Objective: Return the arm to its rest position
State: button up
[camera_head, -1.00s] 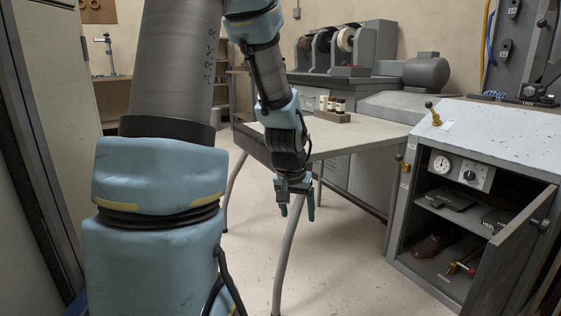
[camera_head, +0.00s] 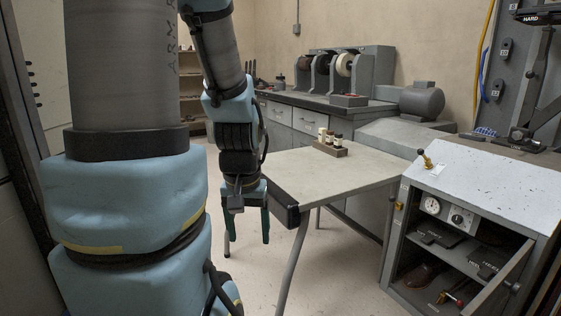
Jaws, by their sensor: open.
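My arm (camera_head: 120,200) fills the left of the head view, with its forearm hanging down. My gripper (camera_head: 246,240) hangs at the forearm's end, fingers pointing down with a gap between them. It is open and empty, just left of the near corner of the pale-topped table (camera_head: 325,182), apart from anything I can see.
Small bottles in a holder (camera_head: 330,143) stand on the table. At right is a grey cabinet (camera_head: 480,185) with its door (camera_head: 500,275) open, a gauge (camera_head: 432,206) and a brown shoe (camera_head: 420,276) inside. A bench with grinding wheels (camera_head: 335,67) is behind. Floor is free below the table.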

notch_tip(320, 180, up, 22)
jog(key=p, duration=2)
jog(key=shift+r, duration=0.2)
jog(key=shift+o, duration=0.4)
